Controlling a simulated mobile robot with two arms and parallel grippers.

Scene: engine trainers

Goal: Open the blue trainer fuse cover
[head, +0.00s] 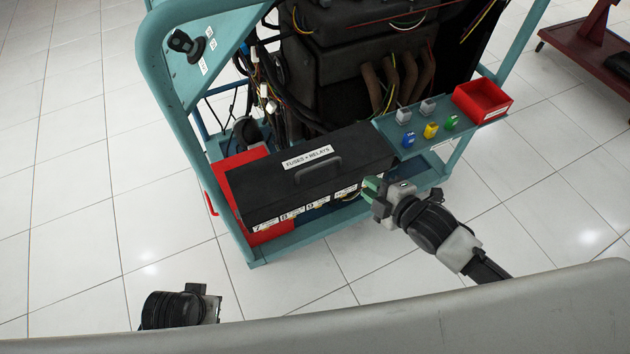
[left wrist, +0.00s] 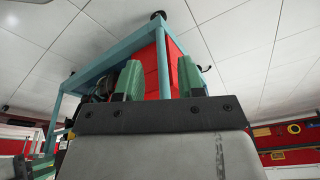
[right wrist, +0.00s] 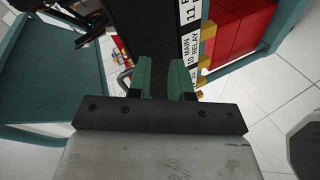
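The fuse cover (head: 270,178) is a long black box lid marked "FUSES + RELAYS", closed on the front of the blue-green trainer (head: 155,75). My right gripper (head: 371,190) is just off the cover's right end, with green fingers partly apart. In the right wrist view the gap between its fingers (right wrist: 161,78) looks empty, with the dark cover beyond. My left gripper (left wrist: 160,78) is open and empty, low at left; its fingertips are hidden in the head view.
Right of the cover, a shelf holds several small fuses, including a yellow one (head: 431,131), and a red bin (head: 482,101). A red part (head: 240,162) shows behind the cover's left end. White floor (head: 90,240) is clear at the left. A dark red stand (head: 590,45) is far right.

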